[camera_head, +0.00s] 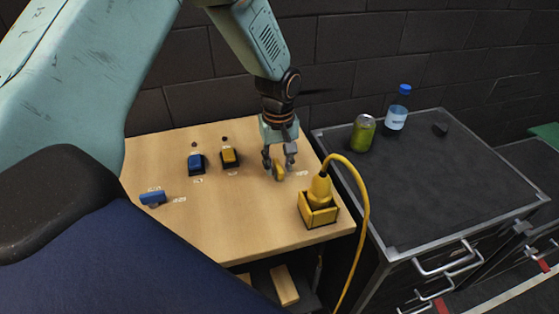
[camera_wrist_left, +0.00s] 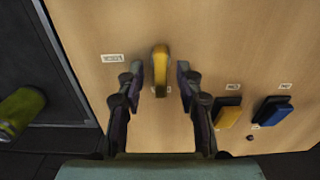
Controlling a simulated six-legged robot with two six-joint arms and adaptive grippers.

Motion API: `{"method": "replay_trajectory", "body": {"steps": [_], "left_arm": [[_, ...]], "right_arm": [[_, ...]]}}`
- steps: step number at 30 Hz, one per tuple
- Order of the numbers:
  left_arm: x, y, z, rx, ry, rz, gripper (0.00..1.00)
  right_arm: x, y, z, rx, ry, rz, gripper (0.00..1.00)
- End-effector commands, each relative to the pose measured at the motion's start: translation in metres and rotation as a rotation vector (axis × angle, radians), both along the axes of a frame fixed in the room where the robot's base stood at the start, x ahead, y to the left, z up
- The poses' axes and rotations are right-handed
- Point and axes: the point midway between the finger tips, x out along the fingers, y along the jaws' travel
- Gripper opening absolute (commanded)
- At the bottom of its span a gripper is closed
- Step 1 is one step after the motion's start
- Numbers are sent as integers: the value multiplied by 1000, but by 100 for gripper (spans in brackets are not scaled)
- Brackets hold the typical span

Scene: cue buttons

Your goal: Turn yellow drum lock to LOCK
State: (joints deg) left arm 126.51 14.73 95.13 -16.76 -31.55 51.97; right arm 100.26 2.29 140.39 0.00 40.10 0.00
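The yellow drum lock (camera_head: 279,173) shows as a small yellow handle on the right part of the wooden tabletop (camera_head: 225,220). My left gripper (camera_head: 279,164) points down over it, with its fingers on either side. In the left wrist view the yellow handle (camera_wrist_left: 160,68) stands between the two open fingertips (camera_wrist_left: 161,82), with a gap on each side. A small label (camera_wrist_left: 112,58) lies to the left of the handle there. Another label lies at its near end, partly hidden; I cannot read either. My right gripper is not in view.
A blue handle (camera_head: 153,198) lies at the table's left. A blue button (camera_head: 196,163) and a yellow button (camera_head: 229,156) stand behind. A yellow plug in a box (camera_head: 318,210), with a cable, is close right. A green can (camera_head: 363,133) and bottle (camera_head: 398,110) stand on the dark cabinet.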

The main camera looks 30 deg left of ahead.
Motion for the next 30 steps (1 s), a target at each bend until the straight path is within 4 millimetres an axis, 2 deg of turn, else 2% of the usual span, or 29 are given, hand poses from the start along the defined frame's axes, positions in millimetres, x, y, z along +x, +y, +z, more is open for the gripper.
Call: {"method": "replay_trajectory", "body": {"steps": [7,19,30], "left_arm": [[2,0,-1,1,-1,0,34],[3,0,-1,1,1,0,0],[3,0,0,1,-1,-7,0]], "right_arm": [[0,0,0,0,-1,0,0],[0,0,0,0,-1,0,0],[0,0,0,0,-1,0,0]]}}
